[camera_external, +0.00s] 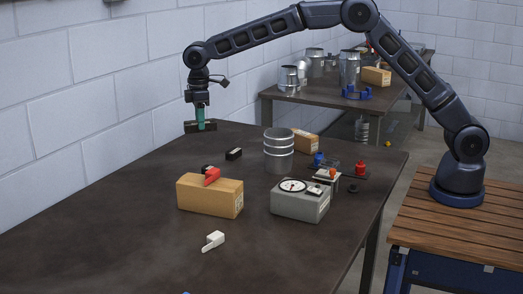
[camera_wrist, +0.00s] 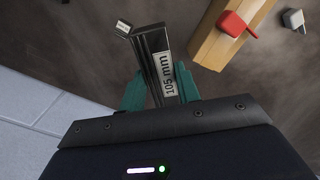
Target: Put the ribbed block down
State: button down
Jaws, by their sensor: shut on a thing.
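My gripper (camera_external: 201,116) has teal fingers and is shut on a dark ribbed block (camera_external: 193,128) near the table's far left edge. In the wrist view, my gripper (camera_wrist: 160,88) grips the ribbed block (camera_wrist: 153,42) between both fingertips. The block is long and black, and a pale label on it reads "105 mm". A smaller dark piece with a pale label shows at its far end, and I cannot tell if it is part of the block. The gap between block and table is unclear.
On the dark table (camera_external: 130,225), a cardboard box (camera_external: 215,198) carries a red piece (camera_external: 212,175). A grey gauge box (camera_external: 298,204), a metal duct (camera_external: 279,152) and a white piece (camera_external: 213,241) stand to the right and front. The left front is clear.

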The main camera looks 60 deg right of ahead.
jog(key=w+d+m, duration=0.2)
jog(key=d+m, duration=0.3)
jog(key=d, duration=1.6)
jog(key=w+d+m, duration=0.2)
jog(key=d+m, duration=0.2)
jog(key=d, duration=1.8)
notch_tip(320, 180, down, 20)
jog(key=shift+a+r, duration=0.1)
jog(key=shift+a, duration=0.05)
jog(key=c, duration=1)
grip_release()
jog(key=shift+s, duration=0.1)
